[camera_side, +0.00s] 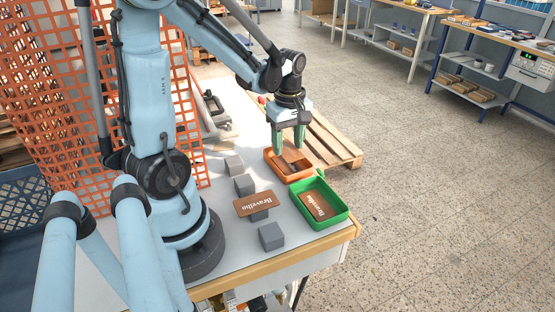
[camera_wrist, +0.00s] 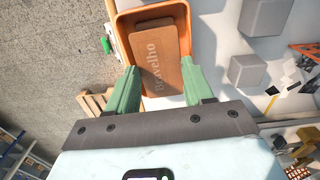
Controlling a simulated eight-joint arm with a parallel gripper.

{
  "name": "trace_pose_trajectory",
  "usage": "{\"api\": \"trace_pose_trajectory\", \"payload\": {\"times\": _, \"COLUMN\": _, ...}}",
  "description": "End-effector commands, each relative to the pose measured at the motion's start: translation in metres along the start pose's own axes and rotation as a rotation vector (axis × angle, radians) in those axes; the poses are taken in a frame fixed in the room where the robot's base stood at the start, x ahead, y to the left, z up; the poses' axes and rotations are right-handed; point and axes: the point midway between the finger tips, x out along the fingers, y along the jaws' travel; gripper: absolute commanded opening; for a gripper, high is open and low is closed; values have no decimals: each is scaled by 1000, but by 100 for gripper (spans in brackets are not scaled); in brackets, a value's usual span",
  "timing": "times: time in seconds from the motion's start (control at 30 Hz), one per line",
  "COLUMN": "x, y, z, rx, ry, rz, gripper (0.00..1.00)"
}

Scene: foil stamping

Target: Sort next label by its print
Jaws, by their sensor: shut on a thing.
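My gripper (camera_side: 290,148) is low over the orange tray (camera_side: 273,168) in the side view. In the wrist view its green fingers (camera_wrist: 160,70) are shut on a brown label (camera_wrist: 165,82) with pale, faint "Bravelho" print. The held label is over or inside the orange tray (camera_wrist: 183,12); I cannot tell whether it touches the floor. Another brown piece (camera_wrist: 155,36) shows beyond it in that tray. A brown label (camera_side: 257,204) with white "Bravelho" print lies on a grey block. Another such label (camera_side: 318,205) lies tilted in the green tray (camera_side: 336,212).
Grey blocks (camera_side: 271,237) stand in a row on the white table, left of the trays. An orange mesh fence (camera_side: 60,90) stands behind my arm. A wooden pallet (camera_side: 330,140) lies on the floor past the table's edge.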

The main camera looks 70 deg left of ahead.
Motion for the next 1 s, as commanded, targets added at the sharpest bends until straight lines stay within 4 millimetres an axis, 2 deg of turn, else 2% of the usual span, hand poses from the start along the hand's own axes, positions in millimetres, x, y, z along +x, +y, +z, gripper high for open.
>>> {"api": "trace_pose_trajectory", "payload": {"times": 0.2, "x": 0, "y": 0, "z": 0, "rx": 0, "ry": 0, "rz": 0, "gripper": 24}}
{"api": "trace_pose_trajectory", "payload": {"times": 0.23, "x": 0, "y": 0, "z": 0, "rx": 0, "ry": 0, "rz": 0, "gripper": 54}}
{"api": "trace_pose_trajectory", "payload": {"times": 0.4, "x": 0, "y": 0, "z": 0, "rx": 0, "ry": 0, "rz": 0, "gripper": 80}}
{"api": "trace_pose_trajectory", "payload": {"times": 0.77, "x": -2, "y": 0, "z": 0, "rx": 0, "ry": 0, "rz": 0, "gripper": 81}}
{"api": "trace_pose_trajectory", "payload": {"times": 1.0, "x": -25, "y": 0, "z": 0, "rx": 0, "ry": 0, "rz": 0, "gripper": 81}}
